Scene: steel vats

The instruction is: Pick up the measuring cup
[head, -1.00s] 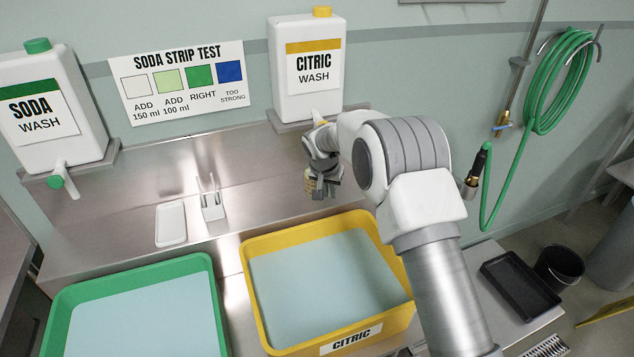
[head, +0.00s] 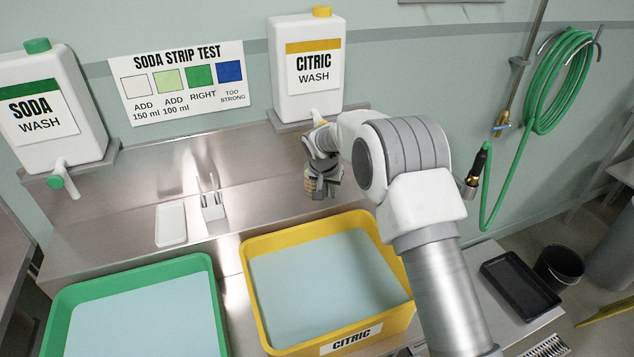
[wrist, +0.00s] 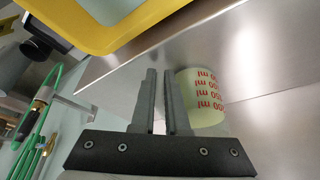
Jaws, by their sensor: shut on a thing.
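The measuring cup (wrist: 203,98) is a pale yellowish cup with red ml markings. In the wrist view it stands on the steel surface, directly against the outer side of the right finger. My gripper (wrist: 160,76) has its two dark fingers close together, with a narrow gap between them. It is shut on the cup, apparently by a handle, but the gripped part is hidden. In the head view my gripper (head: 322,187) is over the steel counter below the citric container, and only a small pale bit of the cup (head: 309,184) shows beside it.
The yellow citric tub (head: 251,290) is just in front of my gripper, with the green tub (head: 60,300) to its left. A white dish (head: 171,224) and a small rack (head: 212,206) stand on the counter. The citric container (head: 307,95) sits on a shelf above my gripper.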

